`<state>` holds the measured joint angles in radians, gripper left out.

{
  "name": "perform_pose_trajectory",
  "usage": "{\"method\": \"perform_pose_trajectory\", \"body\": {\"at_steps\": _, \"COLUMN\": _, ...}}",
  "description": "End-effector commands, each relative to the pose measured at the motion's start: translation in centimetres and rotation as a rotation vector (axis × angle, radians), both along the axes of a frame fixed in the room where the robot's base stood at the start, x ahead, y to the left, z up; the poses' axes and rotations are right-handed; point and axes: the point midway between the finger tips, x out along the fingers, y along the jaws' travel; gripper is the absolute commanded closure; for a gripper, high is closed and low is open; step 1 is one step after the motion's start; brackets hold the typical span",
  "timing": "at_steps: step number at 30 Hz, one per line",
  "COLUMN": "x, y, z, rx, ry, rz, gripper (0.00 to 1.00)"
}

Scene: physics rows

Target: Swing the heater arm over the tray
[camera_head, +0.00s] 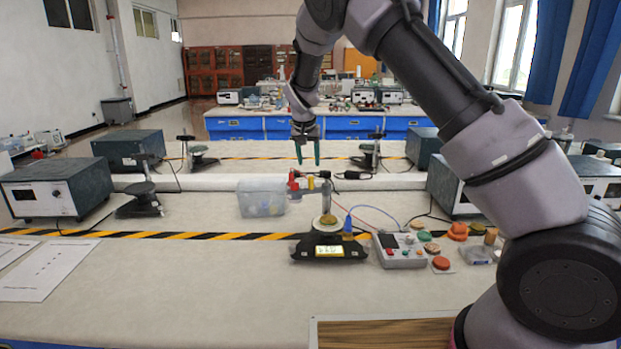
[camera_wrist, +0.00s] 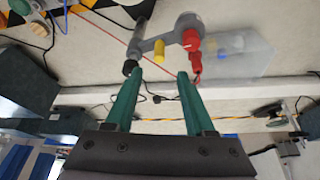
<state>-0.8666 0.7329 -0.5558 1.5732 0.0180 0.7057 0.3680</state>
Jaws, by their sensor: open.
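The grey heater arm (camera_head: 312,190) is a short bar with red and yellow fittings at the end of a post, beside the black scale with a lit yellow display (camera_head: 329,251). It also shows in the wrist view (camera_wrist: 168,40), with its red end beyond my right fingertip. My gripper (camera_head: 308,160) is open and empty, its teal fingers pointing down above and behind the arm. In the wrist view, the gripper (camera_wrist: 157,80) shows a wide gap between its fingers, and contact is not clear. A wood-floored tray with a pale rim (camera_head: 314,335) is partly visible at the front edge.
A clear plastic bin (camera_head: 262,198) stands left of the heater arm. A control box (camera_head: 399,250) with wires, and several coloured knobs and pieces, sit to the right. Papers (camera_head: 45,268) lie at the left. The front middle of the bench is bare.

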Motion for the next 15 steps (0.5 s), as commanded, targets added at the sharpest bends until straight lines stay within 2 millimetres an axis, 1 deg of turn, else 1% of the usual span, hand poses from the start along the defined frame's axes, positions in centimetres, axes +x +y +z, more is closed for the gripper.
{"method": "perform_pose_trajectory", "body": {"at_steps": 9, "x": 2.2, "y": -0.6, "z": -5.5, "rx": 0.0, "ry": 0.003, "rz": -0.003, "gripper": 0.45}}
{"method": "perform_pose_trajectory", "body": {"at_steps": 12, "x": 2.7, "y": -0.7, "z": -7.0, "rx": 0.0, "ry": 0.003, "rz": -0.001, "gripper": 0.45}}
{"method": "perform_pose_trajectory", "body": {"at_steps": 15, "x": 3.2, "y": -0.8, "z": -8.1, "rx": 0.0, "ry": 0.003, "rz": 0.0, "gripper": 0.45}}
